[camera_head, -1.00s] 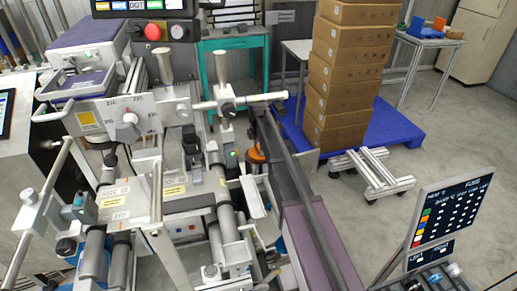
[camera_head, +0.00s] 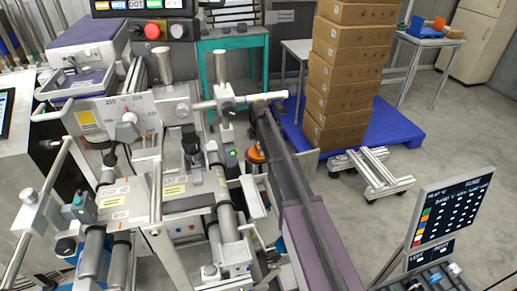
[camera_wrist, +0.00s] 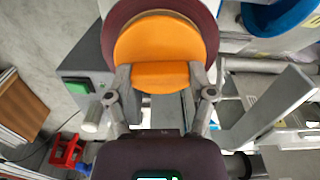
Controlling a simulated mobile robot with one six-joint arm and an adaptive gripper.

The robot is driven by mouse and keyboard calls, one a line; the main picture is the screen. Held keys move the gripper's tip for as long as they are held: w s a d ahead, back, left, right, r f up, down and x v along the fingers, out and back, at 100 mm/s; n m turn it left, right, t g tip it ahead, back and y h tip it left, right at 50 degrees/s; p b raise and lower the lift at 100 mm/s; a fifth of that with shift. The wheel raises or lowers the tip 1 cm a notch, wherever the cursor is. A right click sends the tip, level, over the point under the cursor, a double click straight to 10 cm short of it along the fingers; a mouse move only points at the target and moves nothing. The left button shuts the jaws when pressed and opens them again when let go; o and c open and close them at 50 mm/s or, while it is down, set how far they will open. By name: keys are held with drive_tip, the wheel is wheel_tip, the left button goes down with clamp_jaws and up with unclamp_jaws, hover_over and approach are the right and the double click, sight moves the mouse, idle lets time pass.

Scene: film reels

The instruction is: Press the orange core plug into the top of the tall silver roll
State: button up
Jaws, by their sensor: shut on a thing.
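The orange core plug (camera_wrist: 156,40) fills the upper middle of the wrist view, with a wide round face and a thicker block at its near side. My gripper (camera_wrist: 163,80) is shut on that block, one finger at each side. A dark maroon round rim (camera_wrist: 213,22) shows behind and around the plug; I cannot tell whether they touch. In the head view the plug (camera_head: 256,155) is a small orange patch beside the machine, partly hidden by my arm. I cannot pick out the tall silver roll with certainty in either view.
The grey machine with rollers and knobs (camera_head: 128,125) stands close on the left. A stack of cardboard boxes (camera_head: 345,75) on a blue pallet (camera_head: 395,130) is behind right. A screen panel (camera_head: 447,215) stands at the front right. Open floor lies between the panel and pallet.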

sight(258, 148)
drive_tip(key=shift+f+b, duration=0.45)
drive_tip(key=shift+f, duration=0.1)
drive_tip(key=o, duration=0.9)
drive_tip(key=shift+r, duration=0.2)
drive_tip(key=shift+r+p, duration=5.4)
drive_tip(key=shift+p, duration=0.15)
drive_tip(key=s+d+m, duration=0.5)
drive_tip(key=s+m, duration=0.6)
drive_tip(key=s, duration=0.3)
drive_tip(key=s+d+m, duration=0.5)
drive_tip(key=s+m, duration=0.5)
drive_tip(key=s, duration=0.3)
drive_tip(key=shift+s+d+r+p, duration=0.1)
drive_tip(key=shift+s+r+p, duration=0.45)
drive_tip(key=shift+r+p, duration=0.4)
drive_tip(key=shift+s+d+r+p, duration=0.1)
drive_tip(key=shift+s+r+p, duration=0.4)
drive_tip(key=shift+r+p, duration=0.4)
drive_tip(key=shift+s+d+r+p, duration=0.1)
drive_tip(key=shift+s+r+p, duration=0.45)
drive_tip(key=shift+r+p, duration=0.4)
